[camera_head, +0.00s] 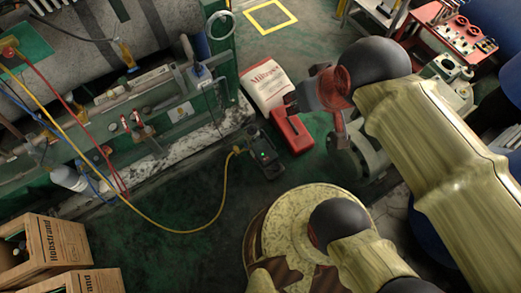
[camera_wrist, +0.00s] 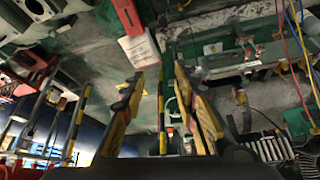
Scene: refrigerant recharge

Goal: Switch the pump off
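A small dark unit (camera_head: 264,153) with a lit green spot lies on the green floor, with a yellow hose (camera_head: 190,229) running to its left end. It may be the pump; its switch is too small to make out. A grey-green motor-like machine (camera_head: 360,158) stands to its right, partly hidden by my arm. My gripper (camera_head: 294,101) is above the floor near a red box, up and right of the dark unit and apart from it. In the wrist view my gripper (camera_wrist: 158,78) shows two separated yellow-and-black fingers with nothing between them.
The red box (camera_head: 292,134) and a white printed bag (camera_head: 265,84) lie just beyond the dark unit. A pipe rack (camera_head: 150,125) with hoses runs along the left. A round, worn yellow drum top (camera_head: 272,225) is in front.

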